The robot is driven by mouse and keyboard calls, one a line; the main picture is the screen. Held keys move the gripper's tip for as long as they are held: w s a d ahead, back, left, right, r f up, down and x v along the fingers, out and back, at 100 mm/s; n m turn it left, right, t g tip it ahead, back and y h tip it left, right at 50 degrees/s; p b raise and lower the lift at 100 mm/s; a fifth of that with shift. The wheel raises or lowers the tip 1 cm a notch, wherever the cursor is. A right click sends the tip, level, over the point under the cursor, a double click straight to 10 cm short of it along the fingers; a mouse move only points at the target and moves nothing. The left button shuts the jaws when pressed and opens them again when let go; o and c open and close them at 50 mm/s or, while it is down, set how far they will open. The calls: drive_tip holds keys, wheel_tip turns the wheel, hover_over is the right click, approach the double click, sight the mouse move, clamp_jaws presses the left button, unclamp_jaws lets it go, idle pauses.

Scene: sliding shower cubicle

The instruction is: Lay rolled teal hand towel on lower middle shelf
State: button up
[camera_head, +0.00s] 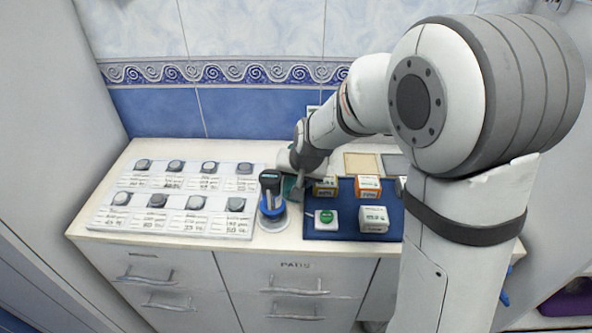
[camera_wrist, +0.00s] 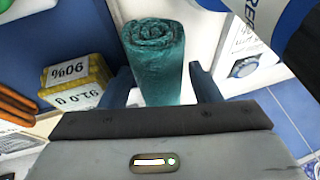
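The rolled teal hand towel (camera_wrist: 157,62) stands out clearly in the wrist view, its spiral end at the top of the picture. In the head view only a small teal patch (camera_head: 290,187) of it shows on the counter, mostly hidden by my gripper (camera_head: 300,184). In the wrist view the two dark blue fingers of my gripper (camera_wrist: 163,84) lie on either side of the towel. A gap shows between the towel and the right finger, and the fingers look open. I cannot make out the lower middle shelf in either view.
A blue mat (camera_head: 341,221) with small boxes, including a white box (camera_head: 373,219), lies right of my gripper. Panels with several knobs (camera_head: 172,216) fill the counter's left side. Drawers (camera_head: 291,289) are below.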

drive_tip(key=shift+r, duration=0.1)
drive_tip(key=c, duration=0.7)
